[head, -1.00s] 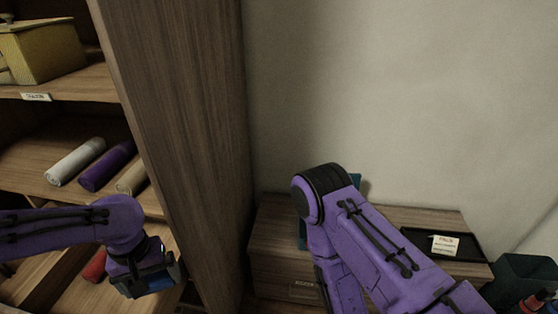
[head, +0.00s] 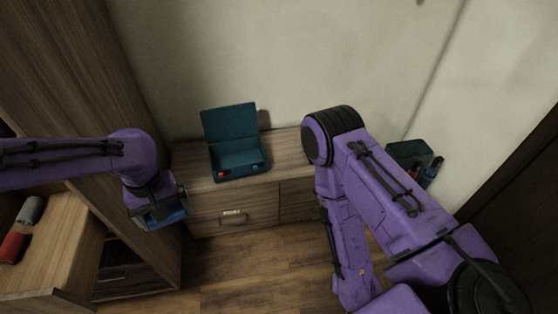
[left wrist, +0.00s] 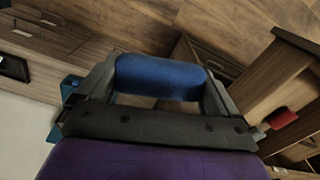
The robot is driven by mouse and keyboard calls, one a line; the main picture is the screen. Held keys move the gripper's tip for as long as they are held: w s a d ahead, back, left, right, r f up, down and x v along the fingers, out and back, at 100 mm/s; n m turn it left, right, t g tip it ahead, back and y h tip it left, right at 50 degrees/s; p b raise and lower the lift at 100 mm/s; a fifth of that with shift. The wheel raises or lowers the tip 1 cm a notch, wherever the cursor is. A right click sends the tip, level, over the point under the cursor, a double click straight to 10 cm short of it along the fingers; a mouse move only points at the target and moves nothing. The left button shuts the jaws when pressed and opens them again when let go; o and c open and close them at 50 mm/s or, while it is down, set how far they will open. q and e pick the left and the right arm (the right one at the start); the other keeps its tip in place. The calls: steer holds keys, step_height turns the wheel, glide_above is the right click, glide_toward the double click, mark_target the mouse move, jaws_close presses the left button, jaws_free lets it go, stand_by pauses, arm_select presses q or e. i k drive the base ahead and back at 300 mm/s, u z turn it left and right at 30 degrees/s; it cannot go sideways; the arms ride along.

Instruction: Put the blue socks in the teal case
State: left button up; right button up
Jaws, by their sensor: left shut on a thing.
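The blue socks (left wrist: 160,77) are a rolled bundle held between the fingers of my left gripper in the left wrist view. In the head view my left gripper (head: 163,217) is shut on them, left of and lower in the picture than the case, and apart from it. The teal case (head: 237,158) stands with its lid up on the low drawer cabinet by the wall. Its inside looks mostly empty, with a small red thing and a small blue one at its front edge. My right arm crosses the right side of the head view; its gripper is not visible.
A tall wooden shelf unit (head: 60,70) stands at the left, with a red roll (head: 13,247) and a grey roll (head: 31,209) on a shelf. A dark green bin (head: 408,152) with bottles is at the right.

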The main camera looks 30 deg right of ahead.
mark_target(241, 172)
steer(key=z, duration=3.25)
steer(key=k, duration=2.1)
steer(key=u, duration=1.05)
steer(key=i, duration=1.65)
steer(key=u, duration=0.05)
